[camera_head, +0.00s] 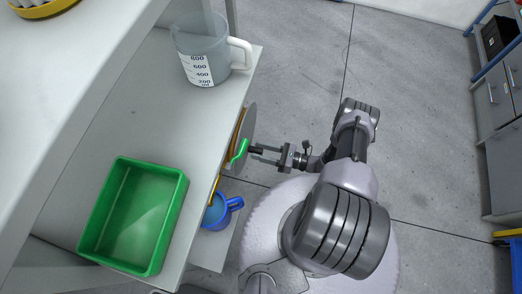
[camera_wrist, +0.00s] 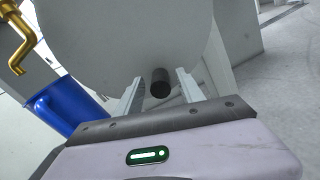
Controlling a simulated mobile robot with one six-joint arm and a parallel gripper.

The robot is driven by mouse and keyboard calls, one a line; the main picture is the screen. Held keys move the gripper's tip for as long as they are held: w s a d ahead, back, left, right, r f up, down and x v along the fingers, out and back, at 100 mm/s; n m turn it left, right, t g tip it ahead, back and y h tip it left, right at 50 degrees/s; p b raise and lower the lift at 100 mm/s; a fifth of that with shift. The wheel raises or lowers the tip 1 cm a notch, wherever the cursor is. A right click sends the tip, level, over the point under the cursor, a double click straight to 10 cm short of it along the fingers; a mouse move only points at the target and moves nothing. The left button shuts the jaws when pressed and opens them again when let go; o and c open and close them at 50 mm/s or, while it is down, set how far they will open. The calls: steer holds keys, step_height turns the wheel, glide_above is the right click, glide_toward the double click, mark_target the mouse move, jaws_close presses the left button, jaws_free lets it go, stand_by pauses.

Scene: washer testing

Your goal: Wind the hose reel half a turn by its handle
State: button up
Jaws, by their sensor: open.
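The hose reel (camera_head: 250,122) shows as a grey disc, seen nearly edge-on at the side of the shelf unit. In the wrist view its flat grey face (camera_wrist: 110,35) fills the upper middle. A short black handle knob (camera_wrist: 160,83) sticks out from the lower part of that face. My gripper (camera_head: 264,155) points left at the reel, with its fingers apart. In the wrist view the knob lies between the two fingers (camera_wrist: 160,88), with visible gaps on both sides. Whether the fingertips reach along the knob is hard to tell.
A brass tap (camera_wrist: 20,40) and a blue jug (camera_wrist: 62,108) are left of the reel in the wrist view. A measuring jug (camera_head: 205,55) and a green bin (camera_head: 115,250) stand on the shelf. Open floor (camera_head: 415,120) lies right.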

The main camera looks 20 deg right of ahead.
jaws_close()
stand_by(1.3)
